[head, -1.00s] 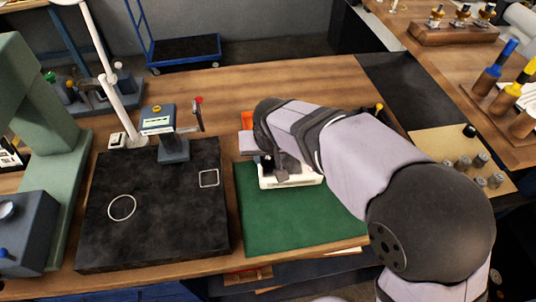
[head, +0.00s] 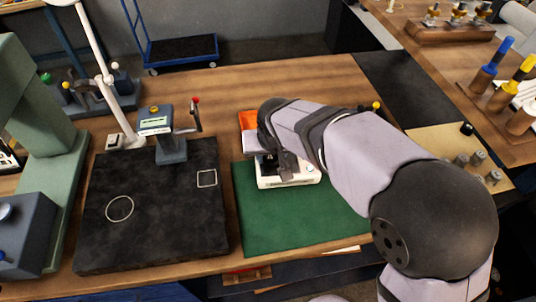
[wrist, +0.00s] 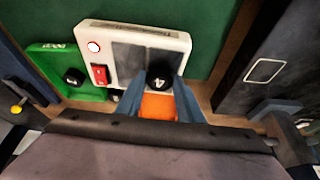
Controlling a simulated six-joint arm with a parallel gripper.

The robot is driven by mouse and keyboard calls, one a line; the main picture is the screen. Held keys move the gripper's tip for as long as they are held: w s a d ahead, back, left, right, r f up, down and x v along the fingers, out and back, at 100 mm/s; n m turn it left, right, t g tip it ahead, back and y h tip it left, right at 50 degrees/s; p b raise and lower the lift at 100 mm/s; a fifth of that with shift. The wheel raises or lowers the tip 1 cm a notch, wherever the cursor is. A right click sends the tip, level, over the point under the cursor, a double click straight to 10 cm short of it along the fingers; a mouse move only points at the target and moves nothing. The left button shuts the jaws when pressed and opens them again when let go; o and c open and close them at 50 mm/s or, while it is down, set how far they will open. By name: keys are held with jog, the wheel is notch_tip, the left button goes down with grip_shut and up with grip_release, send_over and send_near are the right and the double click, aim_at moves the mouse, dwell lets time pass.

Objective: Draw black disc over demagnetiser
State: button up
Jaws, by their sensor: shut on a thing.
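The demagnetiser, a white box (wrist: 112,31) with a dark top plate, a red rocker switch and a red light, lies ahead of my gripper in the wrist view. In the head view the demagnetiser (head: 290,182) sits on the green mat, partly hidden by my arm. My gripper (wrist: 162,84) is shut on a black disc (wrist: 160,75) with a pale mark. The disc is seen over the near edge of the dark plate; whether it touches the plate I cannot tell. In the head view my gripper (head: 287,168) is at the demagnetiser, and the disc is hidden.
A green tray (wrist: 50,50) with a black disc (wrist: 73,76) stands beside the demagnetiser in the wrist view. An orange surface (wrist: 158,107) lies below the fingers. A dark slab (head: 150,225) with white outlines is to the left. Bare green mat (head: 285,225) lies in front.

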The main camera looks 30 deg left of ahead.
jog(key=shift+w+d, duration=0.15)
jog(key=shift+w+d+f, duration=0.1)
jog(key=shift+w+d, duration=0.15)
jog(key=shift+d, duration=0.05)
jog(key=shift+w+d, duration=0.1)
jog(key=shift+w+d, duration=0.3)
jog(key=shift+d, duration=0.05)
dwell(0.5)
jog(key=shift+w+d, duration=0.45)
jog(key=shift+s+a, duration=0.15)
jog(key=shift+a, duration=0.05)
jog(key=shift+s+a, duration=0.3)
jog(key=shift+s+a, duration=0.1)
jog(key=shift+a, duration=0.05)
